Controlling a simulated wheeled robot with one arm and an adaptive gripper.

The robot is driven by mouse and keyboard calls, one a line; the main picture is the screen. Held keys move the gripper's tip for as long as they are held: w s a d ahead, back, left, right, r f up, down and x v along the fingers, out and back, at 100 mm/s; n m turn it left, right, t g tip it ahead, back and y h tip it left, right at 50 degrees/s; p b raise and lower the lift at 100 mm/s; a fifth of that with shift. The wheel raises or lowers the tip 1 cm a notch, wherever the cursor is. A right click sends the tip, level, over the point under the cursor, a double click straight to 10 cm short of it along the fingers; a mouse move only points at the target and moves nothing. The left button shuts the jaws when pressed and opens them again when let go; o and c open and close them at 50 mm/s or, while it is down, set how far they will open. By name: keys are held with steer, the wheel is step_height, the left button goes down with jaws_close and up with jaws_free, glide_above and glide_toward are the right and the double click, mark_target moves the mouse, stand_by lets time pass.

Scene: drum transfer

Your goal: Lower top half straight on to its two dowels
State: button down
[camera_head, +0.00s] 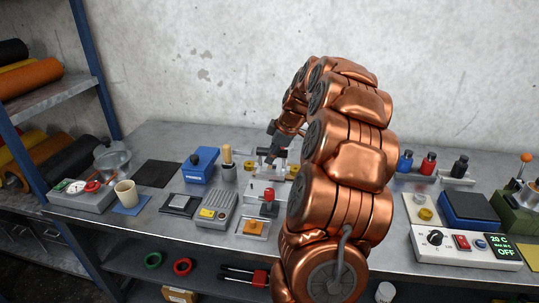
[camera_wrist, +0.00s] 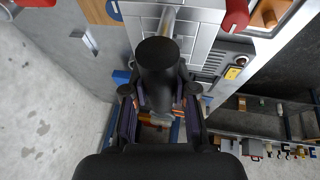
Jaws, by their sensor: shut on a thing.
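My gripper (camera_head: 270,157) points down over the middle of the bench, at a grey metal assembly (camera_head: 263,186) with yellow round parts on either side. I cannot make out the two dowels, or whether the top half touches the assembly.
A red-knobbed lever (camera_head: 268,196) stands just in front of the assembly. A blue box (camera_head: 201,165) and a wooden-handled tool (camera_head: 228,160) stand to its left, with a grey slotted unit (camera_head: 217,210) in front. A control box (camera_head: 464,246) is at the right.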

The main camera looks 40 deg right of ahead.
mark_target(273, 174)
steer(key=shift+d+f, duration=0.1)
steer(key=shift+f, duration=2.6)
steer(key=shift+s+b, duration=0.2)
steer(key=shift+b, duration=1.45)
stand_by(0.8)
steer(key=shift+f+b, duration=1)
steer(key=shift+f, duration=0.35)
stand_by(0.8)
steer(key=c, duration=0.8)
jaws_free()
steer(key=shift+c, duration=0.2)
